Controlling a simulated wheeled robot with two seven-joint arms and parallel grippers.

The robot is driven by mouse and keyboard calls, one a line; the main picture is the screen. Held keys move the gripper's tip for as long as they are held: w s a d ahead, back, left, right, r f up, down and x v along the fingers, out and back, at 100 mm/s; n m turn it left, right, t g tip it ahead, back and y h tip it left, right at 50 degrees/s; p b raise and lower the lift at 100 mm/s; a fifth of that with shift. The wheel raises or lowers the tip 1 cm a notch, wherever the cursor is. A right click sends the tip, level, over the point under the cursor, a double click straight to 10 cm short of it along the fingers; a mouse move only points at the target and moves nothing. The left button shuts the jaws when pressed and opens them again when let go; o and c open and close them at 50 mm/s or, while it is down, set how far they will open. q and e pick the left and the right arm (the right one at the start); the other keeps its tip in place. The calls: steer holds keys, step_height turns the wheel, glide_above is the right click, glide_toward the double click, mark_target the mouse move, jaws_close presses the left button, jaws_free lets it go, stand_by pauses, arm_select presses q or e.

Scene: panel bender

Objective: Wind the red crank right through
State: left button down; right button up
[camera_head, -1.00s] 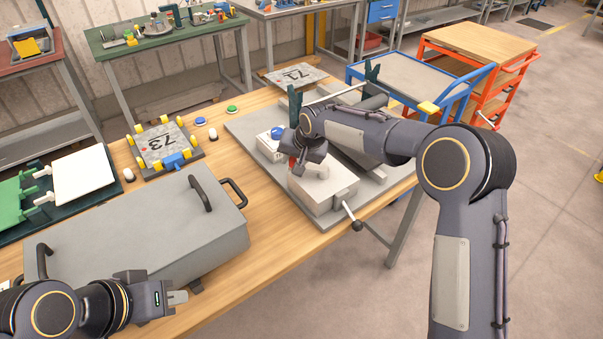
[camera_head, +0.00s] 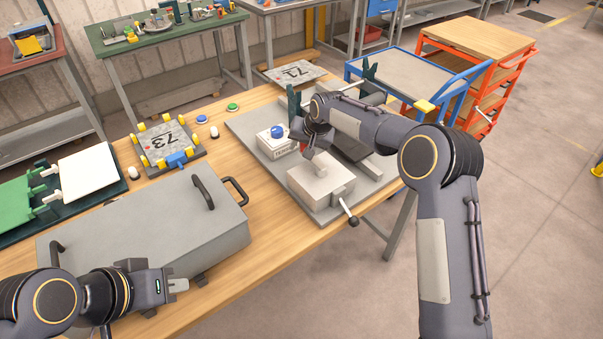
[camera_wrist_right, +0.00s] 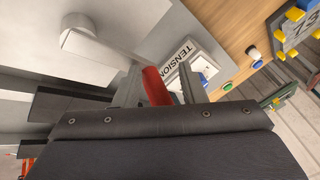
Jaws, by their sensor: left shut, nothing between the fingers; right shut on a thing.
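The red crank's grip (camera_wrist_right: 156,86) stands between the fingers of my right gripper (camera_wrist_right: 160,75) in the right wrist view, and the gripper is shut on it. A pale crank arm runs from the grip to a round white hub (camera_wrist_right: 78,35). In the head view my right gripper (camera_head: 314,150) is above the back of a light grey block (camera_head: 320,184) on the bender's base plate (camera_head: 250,128); the red grip is mostly hidden there. My left gripper (camera_head: 178,286) is shut and empty, beside the front of a big grey case.
A white TENSION box (camera_head: 275,143) with a blue knob stands close left of my right gripper. The grey case (camera_head: 150,225) with handles fills the table's left front. Plate 73 (camera_head: 165,147) lies behind it.

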steer(key=shift+o, duration=0.3)
steer(key=shift+w+d+r, duration=0.2)
steer(key=shift+w+d, duration=0.2)
steer(key=shift+w, duration=0.3)
steer(key=shift+w+d+p, duration=0.2)
steer(key=shift+d+p, duration=0.1)
steer(key=shift+d, duration=0.2)
steer(key=shift+c, duration=0.2)
steer(key=shift+w+d, duration=0.3)
steer(key=shift+d, duration=0.5)
steer(key=shift+c, duration=1.2)
steer(key=shift+w+d+t, duration=0.1)
steer(key=shift+d+t, duration=0.2)
steer(key=shift+d, duration=0.15)
steer(key=c, duration=0.3)
steer(key=shift+w+d+r, duration=0.1)
steer(key=shift+w+d, duration=0.1)
steer(key=shift+d, duration=1.6)
jaws_close()
steer(key=s+d+b, duration=0.6)
steer(key=shift+s+f, duration=0.2)
steer(key=shift+f, duration=0.25)
